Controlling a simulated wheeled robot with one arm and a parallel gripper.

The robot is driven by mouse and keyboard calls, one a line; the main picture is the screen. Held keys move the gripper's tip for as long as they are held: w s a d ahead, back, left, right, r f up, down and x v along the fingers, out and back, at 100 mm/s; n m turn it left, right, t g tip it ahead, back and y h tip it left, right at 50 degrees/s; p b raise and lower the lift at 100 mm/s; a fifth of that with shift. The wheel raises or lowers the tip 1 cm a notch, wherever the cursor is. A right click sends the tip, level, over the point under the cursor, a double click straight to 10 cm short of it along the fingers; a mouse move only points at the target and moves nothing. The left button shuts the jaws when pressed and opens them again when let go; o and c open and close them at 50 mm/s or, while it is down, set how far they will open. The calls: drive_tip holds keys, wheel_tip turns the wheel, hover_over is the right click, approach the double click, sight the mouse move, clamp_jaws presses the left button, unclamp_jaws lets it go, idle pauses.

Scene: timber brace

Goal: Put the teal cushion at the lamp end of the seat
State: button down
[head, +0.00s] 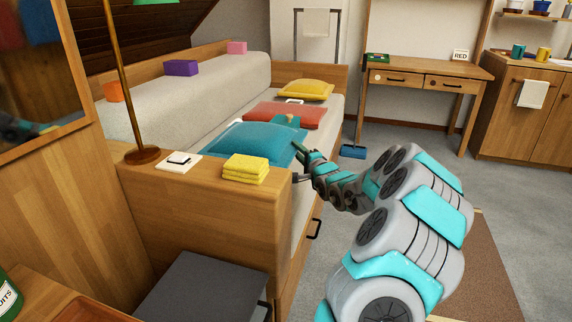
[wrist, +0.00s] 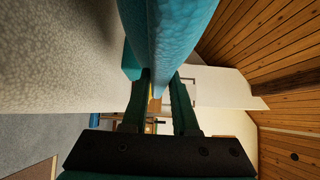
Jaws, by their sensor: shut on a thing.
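The teal cushion (head: 248,143) is at the lamp end of the pale seat (head: 302,205), just behind the wooden end panel. My gripper (head: 302,152) is at the cushion's right edge and shut on it. In the wrist view the cushion (wrist: 168,38) runs between the two fingers of my gripper (wrist: 160,78). The lamp (head: 142,155) stands on the end panel's top, left of the cushion. The cushion looks almost flat; I cannot tell whether its whole underside touches the seat.
A red cushion (head: 285,115) and a yellow cushion (head: 305,90) lie farther along the seat. Folded yellow cloths (head: 246,169) and a white switch plate (head: 178,163) sit on the end panel (head: 205,215). A grey box (head: 205,290) stands in front.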

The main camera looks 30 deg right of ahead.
drive_tip(key=shift+f, duration=2.75)
drive_tip(key=c, duration=0.7)
unclamp_jaws()
drive_tip(key=shift+r, duration=0.2)
drive_tip(key=s, duration=0.4)
drive_tip(key=s+a, duration=0.1)
drive_tip(key=s, duration=0.3)
drive_tip(key=s+b, duration=0.1)
drive_tip(key=s, duration=0.3)
drive_tip(key=shift+a+f, duration=0.1)
drive_tip(key=shift+a, duration=0.05)
drive_tip(key=shift+s, duration=0.1)
